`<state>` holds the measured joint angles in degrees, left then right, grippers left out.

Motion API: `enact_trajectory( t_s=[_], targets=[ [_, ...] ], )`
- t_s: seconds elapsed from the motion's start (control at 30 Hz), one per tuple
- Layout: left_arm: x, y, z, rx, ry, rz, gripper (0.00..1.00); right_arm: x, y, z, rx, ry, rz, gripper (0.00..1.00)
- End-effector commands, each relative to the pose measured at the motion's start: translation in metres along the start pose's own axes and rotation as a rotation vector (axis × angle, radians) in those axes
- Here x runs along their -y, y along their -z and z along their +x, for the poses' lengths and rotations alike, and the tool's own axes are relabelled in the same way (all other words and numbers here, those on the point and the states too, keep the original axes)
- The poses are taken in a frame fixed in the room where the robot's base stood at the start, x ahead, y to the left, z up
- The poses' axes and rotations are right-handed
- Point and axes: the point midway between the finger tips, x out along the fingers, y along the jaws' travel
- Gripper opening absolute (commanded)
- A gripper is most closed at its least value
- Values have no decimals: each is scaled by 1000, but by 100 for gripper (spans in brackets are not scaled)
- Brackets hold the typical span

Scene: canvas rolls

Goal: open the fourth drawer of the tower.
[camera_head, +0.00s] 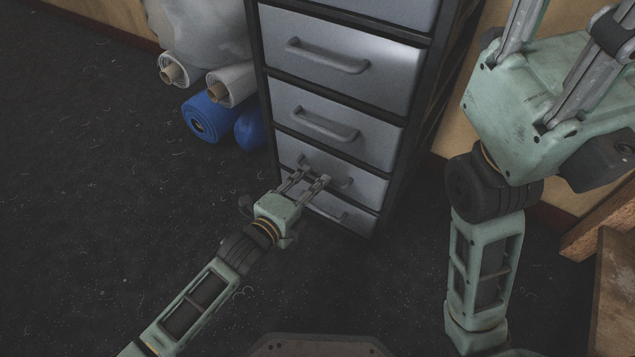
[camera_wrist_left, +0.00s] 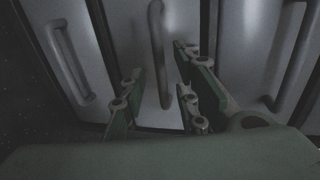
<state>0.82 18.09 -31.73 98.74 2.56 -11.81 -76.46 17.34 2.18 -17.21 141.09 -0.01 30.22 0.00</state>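The grey drawer tower (camera_head: 385,150) stands upright in the middle of the head view, with its top cut off. The drawers that show look shut, each with a grey bar handle. My left gripper (camera_head: 315,173) is at the second handle from the bottom (camera_head: 343,182). In the left wrist view that handle (camera_wrist_left: 158,50) runs between the two open fingers of the gripper (camera_wrist_left: 158,80), with gaps on both sides. The bottom handle (camera_head: 328,209) is partly behind the gripper. My right gripper (camera_head: 555,60) is at the upper right, its fingertips out of frame.
White rolls (camera_head: 235,83) and blue rolls (camera_head: 207,117) lie on the floor left of the tower. A wooden piece (camera_head: 605,235) stands at the right edge. The dark floor (camera_head: 100,180) at the left is clear.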

Motion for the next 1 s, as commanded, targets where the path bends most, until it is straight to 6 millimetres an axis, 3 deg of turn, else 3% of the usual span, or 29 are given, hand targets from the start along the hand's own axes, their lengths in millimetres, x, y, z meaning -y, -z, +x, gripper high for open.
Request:
enact_trajectory(
  t_s=[0.2, 0.57, 0.9, 1.0],
  targets=[
    [-1, 0, 24, 1, 2, 0, 29, 4, 10, 5, -42, 16, -6, 40],
    [0, 0, 28, 0, -1, -2, 29, 4, 11, 8, -48, 19, -7, 40],
    [0, 0, 28, 1, 0, -1, 0, 4, 11, 8, -48, 19, -7, 40],
    [0, 0, 28, 1, -1, -1, 0, 4, 11, 8, -48, 19, -6, 40]
  ],
)
